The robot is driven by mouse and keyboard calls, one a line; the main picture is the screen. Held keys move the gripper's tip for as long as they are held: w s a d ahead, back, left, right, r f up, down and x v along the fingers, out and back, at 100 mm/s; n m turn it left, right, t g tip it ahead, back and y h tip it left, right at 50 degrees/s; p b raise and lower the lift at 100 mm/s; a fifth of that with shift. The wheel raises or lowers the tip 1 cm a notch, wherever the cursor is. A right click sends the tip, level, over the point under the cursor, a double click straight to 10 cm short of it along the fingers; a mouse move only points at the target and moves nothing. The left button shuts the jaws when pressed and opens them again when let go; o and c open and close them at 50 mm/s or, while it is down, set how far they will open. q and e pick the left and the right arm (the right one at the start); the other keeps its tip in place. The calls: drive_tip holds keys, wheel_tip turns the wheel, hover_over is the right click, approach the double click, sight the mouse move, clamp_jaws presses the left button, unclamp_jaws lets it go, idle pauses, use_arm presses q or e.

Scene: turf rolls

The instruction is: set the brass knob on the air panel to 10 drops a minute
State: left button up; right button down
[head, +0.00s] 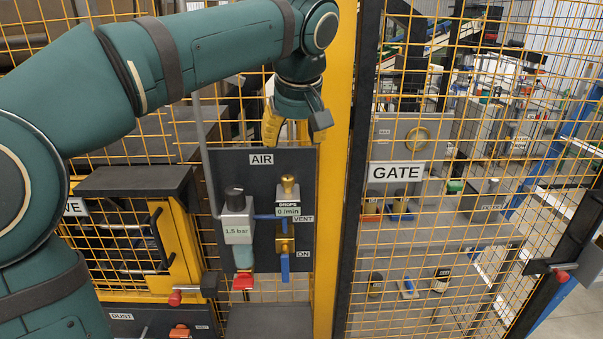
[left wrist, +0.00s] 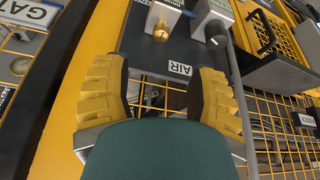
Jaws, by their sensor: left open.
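The brass knob (head: 288,183) stands on top of the drop oiler at the upper right of the dark air panel (head: 258,171). Its label (head: 289,211) reads DROPS, 0 /min. The brass knob (left wrist: 160,31) is there beyond the fingertips, at the top of the picture. My right gripper is in neither view.
Left on the panel is a regulator (head: 237,220) marked 1,5 bar with a dark knob. A blue lever (head: 285,267) hangs below the oiler, by VENT and ON labels. A yellow post (head: 334,150) stands right of the panel, before the mesh gate marked GATE (head: 396,172).

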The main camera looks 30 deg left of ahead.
sight(289, 180)
use_arm(q)
drive_tip(key=b+x, duration=0.1)
drive_tip(key=x, duration=0.5)
drive_tip(key=b+x, duration=0.1)
drive_tip(key=x, duration=0.6)
drive_tip(key=shift+s+f, duration=0.15)
drive_tip(key=shift+f, duration=0.25)
clamp_jaws()
